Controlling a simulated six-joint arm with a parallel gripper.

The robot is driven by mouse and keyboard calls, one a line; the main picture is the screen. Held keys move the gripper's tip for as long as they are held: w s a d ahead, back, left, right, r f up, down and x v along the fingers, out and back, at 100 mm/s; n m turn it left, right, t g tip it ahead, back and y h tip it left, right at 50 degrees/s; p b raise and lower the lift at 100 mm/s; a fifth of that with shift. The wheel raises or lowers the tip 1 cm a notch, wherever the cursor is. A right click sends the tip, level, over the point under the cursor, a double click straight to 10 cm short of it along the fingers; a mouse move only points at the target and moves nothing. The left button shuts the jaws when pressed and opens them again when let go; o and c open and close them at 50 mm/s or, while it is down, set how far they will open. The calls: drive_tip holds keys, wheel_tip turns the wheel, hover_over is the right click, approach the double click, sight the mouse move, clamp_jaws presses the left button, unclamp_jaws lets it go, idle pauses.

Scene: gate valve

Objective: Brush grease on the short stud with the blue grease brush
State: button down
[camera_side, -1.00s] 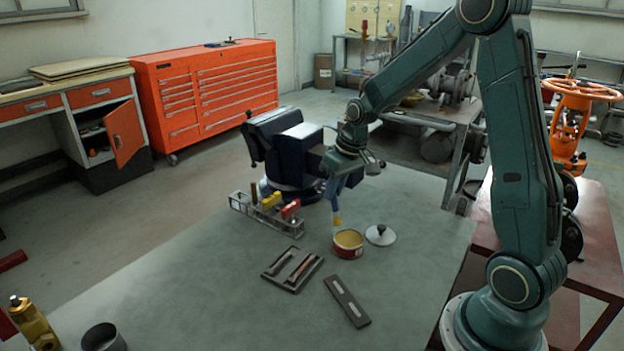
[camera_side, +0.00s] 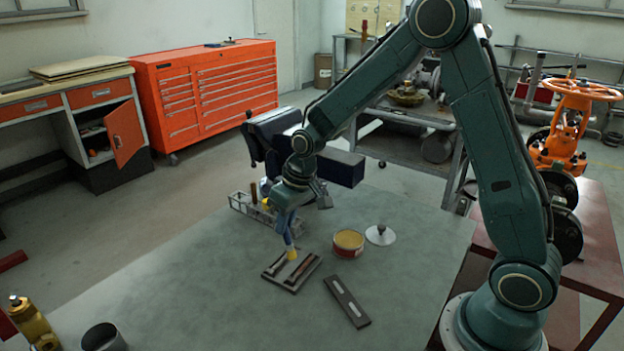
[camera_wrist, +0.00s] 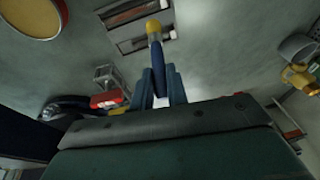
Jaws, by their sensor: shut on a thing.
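My gripper (camera_side: 285,217) is shut on the blue grease brush (camera_side: 288,238), which points down with a yellow tip. In the wrist view the brush (camera_wrist: 157,58) extends ahead from between my gripper's fingers (camera_wrist: 162,88). The brush tip is over the far part of a dark two-slot tray (camera_side: 277,277); I cannot tell if it touches. A reddish-brown stud (camera_side: 304,268) lies in the right slot. The left slot is partly hidden by the tip, and I cannot tell which stud is the short one. The open grease tin (camera_side: 348,248) stands right of the tray.
The tin's lid (camera_side: 381,236) lies right of the tin. A dark slotted plate (camera_side: 347,301) lies in front. A grey cup (camera_side: 103,338) and a brass valve (camera_side: 33,320) are at front left.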

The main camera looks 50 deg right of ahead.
drive_tip(key=w+a+r, duration=0.2)
drive_tip(key=w+r, duration=0.1)
drive_tip(key=r, duration=0.5)
drive_tip(key=shift+w+r+t+y, duration=0.25)
drive_tip(key=shift+w+t+y, duration=0.05)
drive_tip(key=shift+w, duration=0.05)
drive_tip(key=shift+f, duration=2.45)
drive_tip(key=shift+r, duration=0.35)
drive_tip(key=shift+f, duration=0.1)
